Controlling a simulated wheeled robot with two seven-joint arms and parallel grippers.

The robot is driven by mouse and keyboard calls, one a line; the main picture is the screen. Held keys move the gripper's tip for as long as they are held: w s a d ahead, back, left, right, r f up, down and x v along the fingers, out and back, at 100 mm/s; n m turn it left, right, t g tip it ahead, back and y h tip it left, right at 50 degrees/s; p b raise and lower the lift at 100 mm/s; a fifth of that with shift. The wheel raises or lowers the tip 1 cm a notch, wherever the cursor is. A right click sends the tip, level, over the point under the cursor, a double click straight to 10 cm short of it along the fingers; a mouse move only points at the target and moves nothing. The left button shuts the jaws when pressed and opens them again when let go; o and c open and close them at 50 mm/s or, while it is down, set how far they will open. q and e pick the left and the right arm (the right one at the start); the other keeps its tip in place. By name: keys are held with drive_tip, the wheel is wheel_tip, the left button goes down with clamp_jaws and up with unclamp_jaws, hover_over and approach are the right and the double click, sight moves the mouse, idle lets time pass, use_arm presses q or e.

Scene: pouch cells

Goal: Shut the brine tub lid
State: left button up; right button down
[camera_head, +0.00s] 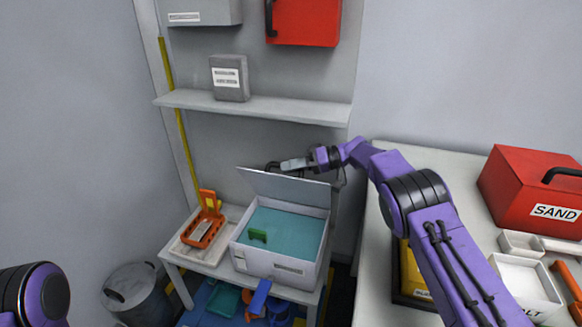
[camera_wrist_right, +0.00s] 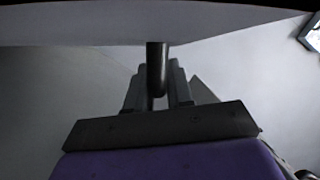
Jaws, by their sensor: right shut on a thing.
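The brine tub (camera_head: 270,262) is a white box on a small stand, with teal liquid inside and a green piece in it. Its pale grey lid (camera_head: 285,188) stands raised along the back edge, so the tub is open. My right gripper (camera_head: 290,164) is at the top edge of the lid. In the right wrist view the jaws are shut on a dark, rounded bar, the lid handle (camera_wrist_right: 157,68), below the lid's pale panel (camera_wrist_right: 90,24). My left gripper is out of view; only part of my left arm shows at the lower left.
An orange holder (camera_head: 205,228) stands on a tray left of the tub. A grey shelf (camera_head: 250,107) with a grey box (camera_head: 229,78) is above. A grey bin (camera_head: 135,290) is lower left. A red SAND box (camera_head: 535,192) and white trays are on the right table.

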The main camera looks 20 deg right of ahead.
sight(287, 178)
drive_tip(key=shift+s+a+r+p, duration=0.1)
drive_tip(key=shift+s+a+p, duration=0.1)
drive_tip(key=shift+p, duration=0.2)
drive_tip(key=shift+n+t+h, duration=0.3)
drive_tip(key=shift+n+h, duration=0.2)
drive_tip(key=shift+n, duration=0.4)
drive_tip(key=s+p, duration=0.1)
drive_tip(key=s+a+f+p, duration=0.1)
drive_tip(key=p, duration=0.1)
drive_tip(key=s+a+p, duration=0.1)
drive_tip(key=shift+s+f+p, duration=0.1)
drive_tip(key=shift+f+p, duration=0.15)
drive_tip(key=shift+p, duration=0.15)
drive_tip(key=s+a+f+n+t+h+p, duration=0.1)
drive_tip(key=s+a+f+n+p, duration=0.1)
drive_tip(key=f, duration=0.4)
drive_tip(key=shift+s+a, duration=0.5)
drive_tip(key=shift+s, duration=0.85)
drive_tip(key=c, duration=1.1)
unclamp_jaws()
